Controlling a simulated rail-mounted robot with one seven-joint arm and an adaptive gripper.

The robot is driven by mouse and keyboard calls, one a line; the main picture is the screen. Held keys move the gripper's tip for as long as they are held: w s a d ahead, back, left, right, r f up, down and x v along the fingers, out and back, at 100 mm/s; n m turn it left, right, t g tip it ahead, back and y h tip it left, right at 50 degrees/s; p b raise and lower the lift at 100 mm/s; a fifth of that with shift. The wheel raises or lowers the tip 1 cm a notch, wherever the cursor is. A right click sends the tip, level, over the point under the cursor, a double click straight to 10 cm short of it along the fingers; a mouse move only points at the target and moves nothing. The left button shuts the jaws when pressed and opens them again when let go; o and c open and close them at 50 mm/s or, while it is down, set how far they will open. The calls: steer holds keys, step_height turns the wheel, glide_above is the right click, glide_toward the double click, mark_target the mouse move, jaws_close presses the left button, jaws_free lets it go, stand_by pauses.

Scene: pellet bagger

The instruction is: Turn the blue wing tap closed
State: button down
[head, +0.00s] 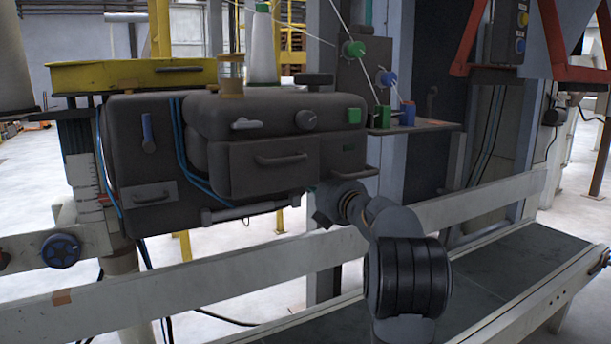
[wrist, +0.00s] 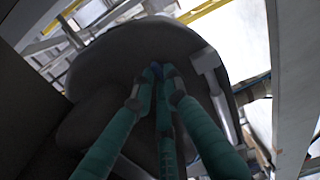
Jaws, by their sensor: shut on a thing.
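In the wrist view, the teal fingers of my gripper (wrist: 157,82) come together under a dark rounded housing (wrist: 130,48). A small blue part, seemingly the blue wing tap (wrist: 157,69), shows between the fingertips, and the fingers are shut on it. The fingers and shadow hide most of the tap, so its angle cannot be told. In the head view my arm reaches to the underside of the dark machine, and my fingertips and the tap are hidden there.
The dark machine (head: 258,168) has drawers, handles and blue hoses. A blue lever (head: 148,132) is on its left face, and a blue star knob (head: 61,250) is lower left. A pale rail (head: 225,276) and conveyor belt (head: 510,262) run below. A grey bracket (wrist: 215,90) stands close right of my fingers.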

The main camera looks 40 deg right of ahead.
steer(key=shift+d+m+p, duration=0.1)
steer(key=shift+m+p, duration=0.4)
steer(key=shift+m, duration=1)
steer(key=c, duration=1.7)
jaws_free()
steer(key=shift+c, duration=0.2)
steer(key=shift+s, duration=0.1)
steer(key=s+a, duration=0.2)
steer(key=s, duration=0.9)
steer(key=shift+s, duration=0.35)
steer(key=shift+w, duration=0.1)
